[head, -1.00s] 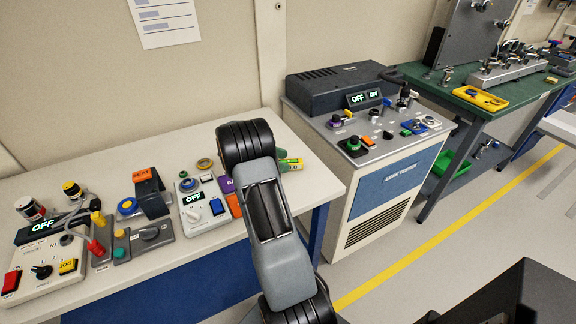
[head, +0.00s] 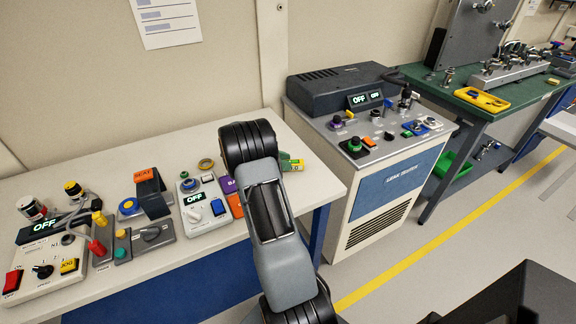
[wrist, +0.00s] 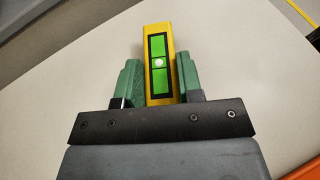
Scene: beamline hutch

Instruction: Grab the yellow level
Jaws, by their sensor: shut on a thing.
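The yellow level (wrist: 159,37) has a green vial window with a pale bubble. In the wrist view it stands between the two green fingers of my gripper (wrist: 159,85), which is shut on it. In the head view only a yellow and green end of the level (head: 296,165) shows near the right end of the white bench (head: 318,186). My arm hides the rest of the level and the gripper there. I cannot tell whether the level still touches the bench top.
Left on the bench are a control box with an OFF display (head: 203,211), a grey clamp unit (head: 150,232) and a motor box (head: 45,262). A white cabinet (head: 385,200) stands to the right, and a green table (head: 450,92) beyond it. Floor shows between bench and camera.

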